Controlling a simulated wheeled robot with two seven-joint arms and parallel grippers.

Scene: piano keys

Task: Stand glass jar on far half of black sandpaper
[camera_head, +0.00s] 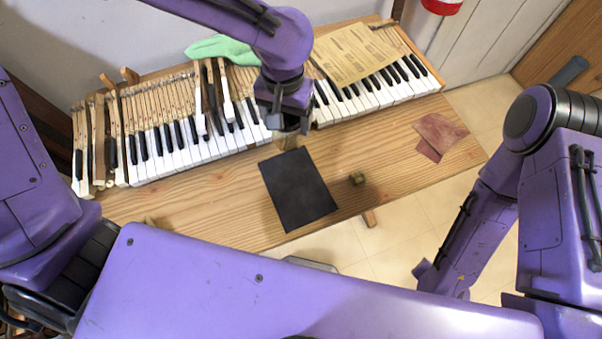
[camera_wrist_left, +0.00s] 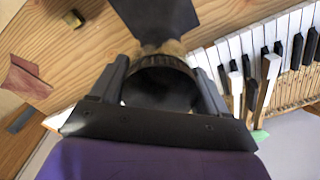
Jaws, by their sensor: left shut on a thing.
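The black sandpaper (camera_head: 300,192) lies flat on the wooden bench, in front of the piano keys. It also shows at the top of the left wrist view (camera_wrist_left: 155,15). My left gripper (camera_head: 287,130) points down near the sandpaper's far edge. It is shut on the glass jar, whose dark ribbed lid (camera_wrist_left: 163,64) sits between the fingers in the left wrist view. Brownish contents show beyond the lid. In the head view the jar (camera_head: 286,142) is mostly hidden by the gripper. I cannot tell whether its base touches anything. My right gripper is out of view.
The keyboard (camera_head: 170,150) runs along the bench's back, with several keys raised. A green cloth (camera_head: 222,48) and a paper sheet (camera_head: 355,53) lie on it. A small brass-coloured piece (camera_head: 357,179) and reddish sandpaper pieces (camera_head: 440,131) lie to the right. Bare bench (camera_head: 200,200) lies left.

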